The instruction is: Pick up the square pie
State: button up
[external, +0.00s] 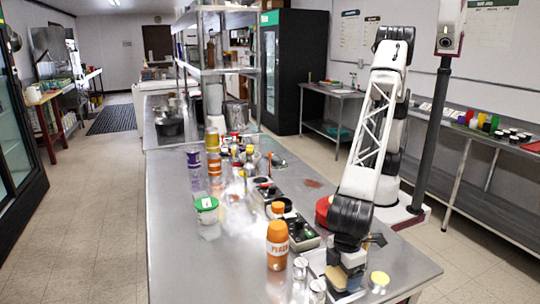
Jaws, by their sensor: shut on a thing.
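My gripper (352,260) is low over the near right end of the steel table. It is shut on a small tan square piece, which I take to be the square pie (337,277). The fingers cover part of the pie. I cannot tell whether the pie touches the surface below it.
An orange bottle (278,246) stands left of my gripper, with small clear jars (300,268) between. A yellow-lidded jar (379,282) stands close on the right. A green-lidded tub (207,207) and several bottles stand farther back. The table's front left is clear.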

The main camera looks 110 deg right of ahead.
aim_at(342, 273)
notch_tip(342, 273, up, 9)
jog(key=shift+f, duration=0.2)
dwell(0.5)
